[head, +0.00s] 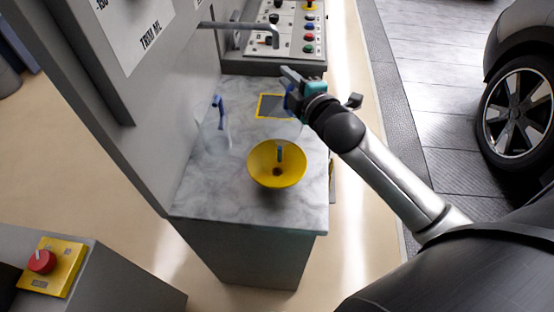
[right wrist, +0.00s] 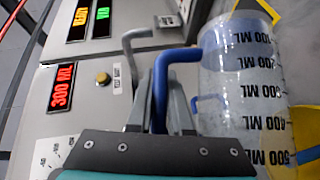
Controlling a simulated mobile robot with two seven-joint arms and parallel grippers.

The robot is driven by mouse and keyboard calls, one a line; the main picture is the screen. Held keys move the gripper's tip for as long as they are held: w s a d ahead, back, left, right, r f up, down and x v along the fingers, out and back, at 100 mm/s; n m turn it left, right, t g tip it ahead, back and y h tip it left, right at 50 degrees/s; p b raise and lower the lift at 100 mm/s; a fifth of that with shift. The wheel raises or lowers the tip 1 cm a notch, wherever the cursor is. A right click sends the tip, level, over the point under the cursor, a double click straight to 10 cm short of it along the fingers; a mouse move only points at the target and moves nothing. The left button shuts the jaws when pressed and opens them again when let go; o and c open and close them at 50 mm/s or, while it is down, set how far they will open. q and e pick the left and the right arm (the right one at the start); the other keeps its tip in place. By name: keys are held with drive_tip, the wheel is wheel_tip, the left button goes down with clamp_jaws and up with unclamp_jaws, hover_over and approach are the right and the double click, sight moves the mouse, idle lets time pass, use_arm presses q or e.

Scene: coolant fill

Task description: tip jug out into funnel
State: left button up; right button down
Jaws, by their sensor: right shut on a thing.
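The yellow funnel (head: 265,176) stands on the marbled counter, with a small blue and grey piece at its middle. My right gripper (head: 289,77) is above the counter's back right, behind the funnel and apart from it. In the right wrist view its fingers (right wrist: 160,95) are shut on the blue handle of a clear jug (right wrist: 240,75) with black ML marks. In the head view the blue handle (head: 291,98) shows by the gripper, but the clear body is hard to make out. I cannot tell its fill. My left gripper is not in view.
Another clear vessel with a blue handle (head: 218,108) stands left of the funnel. A dark yellow-edged pad (head: 270,107) lies behind the funnel. A grey spout pipe (head: 245,27) juts from the cabinet. A button panel (head: 290,35) stands behind; a display (right wrist: 62,87) reads 300 ML.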

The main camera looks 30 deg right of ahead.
sight(283, 100)
drive_tip(key=shift+s+a+r, duration=0.25)
drive_tip(key=shift+s+a, duration=0.05)
drive_tip(key=shift+s+a+r+n+t+b, duration=0.65)
drive_tip(key=shift+a+n+t+b, duration=0.05)
drive_tip(key=shift+t+b, duration=0.15)
idle(0.4)
